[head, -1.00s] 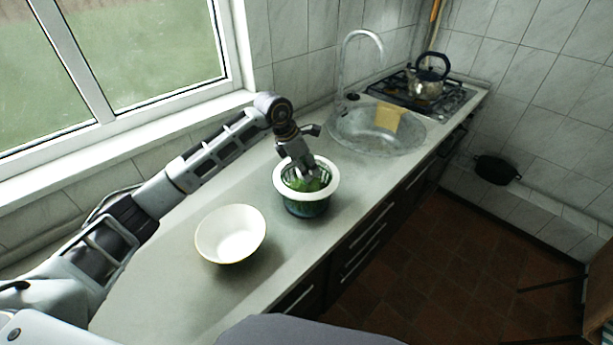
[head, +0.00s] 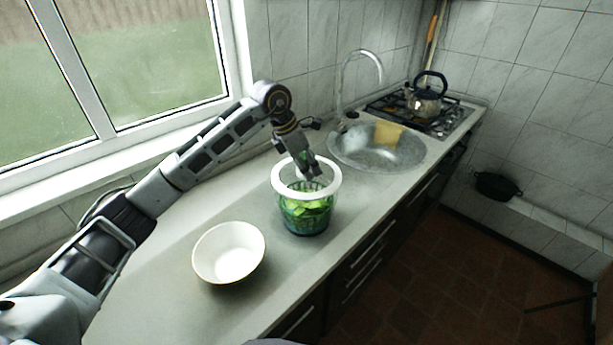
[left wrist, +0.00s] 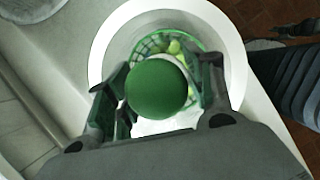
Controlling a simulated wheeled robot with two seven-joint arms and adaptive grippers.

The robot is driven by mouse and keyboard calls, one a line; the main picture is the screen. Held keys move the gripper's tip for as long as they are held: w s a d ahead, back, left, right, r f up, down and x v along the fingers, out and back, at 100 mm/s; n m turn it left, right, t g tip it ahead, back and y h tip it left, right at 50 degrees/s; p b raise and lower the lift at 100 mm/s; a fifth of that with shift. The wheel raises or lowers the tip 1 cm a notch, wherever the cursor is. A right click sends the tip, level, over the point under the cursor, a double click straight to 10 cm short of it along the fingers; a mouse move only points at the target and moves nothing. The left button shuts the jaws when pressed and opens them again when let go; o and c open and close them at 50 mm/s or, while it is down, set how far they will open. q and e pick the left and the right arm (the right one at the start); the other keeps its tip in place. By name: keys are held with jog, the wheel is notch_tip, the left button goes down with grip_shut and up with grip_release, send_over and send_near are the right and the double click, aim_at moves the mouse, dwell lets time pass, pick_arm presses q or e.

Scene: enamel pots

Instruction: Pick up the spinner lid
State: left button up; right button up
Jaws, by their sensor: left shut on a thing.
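The spinner lid (head: 279,181) is a white ring with a see-through middle and a round green knob (left wrist: 157,88). My left gripper (head: 309,172) is shut on the knob, with a finger on each side of it in the left wrist view. The lid is held above the green see-through spinner bowl (head: 306,222), with a gap showing between them. Green leaves or pieces show inside the bowl. The lid's white rim also shows in the left wrist view (left wrist: 108,45).
A white bowl (head: 229,252) stands on the grey counter to the left of the spinner. A round sink (head: 375,155) with a tall tap and a yellow cloth (head: 389,133) is behind it. A kettle (head: 426,102) stands on the stove. The front left counter is clear.

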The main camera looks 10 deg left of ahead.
pick_arm(q)
jog(key=shift+r, duration=1.6)
